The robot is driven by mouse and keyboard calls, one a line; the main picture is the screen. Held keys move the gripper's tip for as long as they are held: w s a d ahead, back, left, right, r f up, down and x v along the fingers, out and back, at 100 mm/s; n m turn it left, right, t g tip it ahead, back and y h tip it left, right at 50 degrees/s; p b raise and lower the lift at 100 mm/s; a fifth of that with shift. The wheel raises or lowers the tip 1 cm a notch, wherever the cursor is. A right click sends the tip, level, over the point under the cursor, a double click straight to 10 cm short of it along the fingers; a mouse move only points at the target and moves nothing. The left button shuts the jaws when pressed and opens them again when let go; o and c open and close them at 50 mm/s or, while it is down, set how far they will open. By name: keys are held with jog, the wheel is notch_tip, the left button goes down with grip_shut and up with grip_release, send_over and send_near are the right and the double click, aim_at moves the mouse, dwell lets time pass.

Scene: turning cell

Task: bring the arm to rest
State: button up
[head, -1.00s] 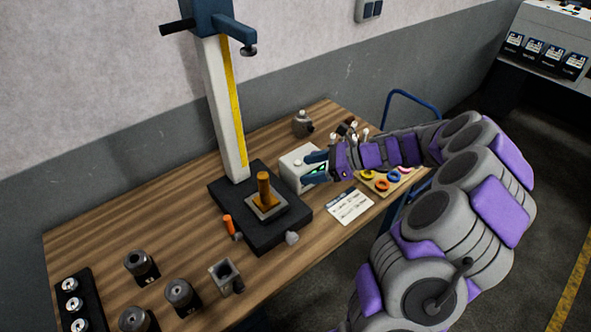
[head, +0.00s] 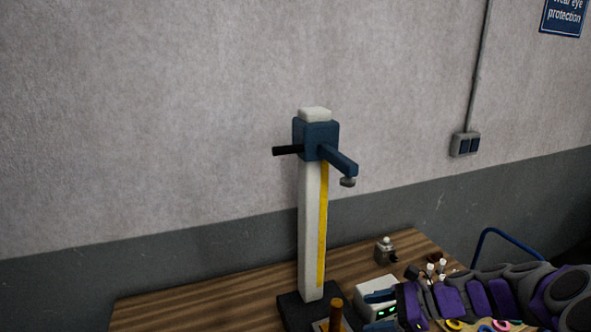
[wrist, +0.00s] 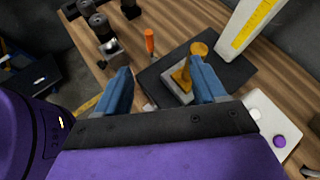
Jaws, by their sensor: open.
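My gripper (wrist: 165,90) is open and empty in the wrist view, its two blue fingers spread apart above the bench. Beyond the fingers, a brass-coloured post (wrist: 186,72) stands on a grey block on the black base plate (wrist: 228,77); part of the post is behind the right finger. In the head view my arm comes in from the lower right, and my gripper (head: 383,302) shows near the white box (head: 374,287), to the right of the tall stand. Its fingertips are hard to make out there.
The tall white stand (head: 312,240) with its blue head (head: 316,137) rises beside my gripper. A small grey fixture (head: 385,250) stands at the bench's back. In the wrist view an orange-handled tool (wrist: 150,42) and dark cylinders (wrist: 100,27) stand further off. The wooden bench's (head: 200,292) left part looks clear.

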jog(key=s+a+r+n+g+h, duration=0.2)
jog(key=s+a+n+g+h, duration=0.25)
jog(key=s+a+n, duration=0.7)
jog(key=s+d+f+n+h, duration=0.1)
jog(key=s+d+n+h, duration=0.1)
jog(key=s, duration=0.8)
jog(key=s+d+n+g+h+b, duration=0.1)
jog(key=s+n+h, duration=0.4)
jog(key=s, duration=0.6)
jog(key=shift+d+f+n+b, duration=0.35)
jog(key=shift+d+n, duration=0.3)
jog(key=shift+d, duration=0.15)
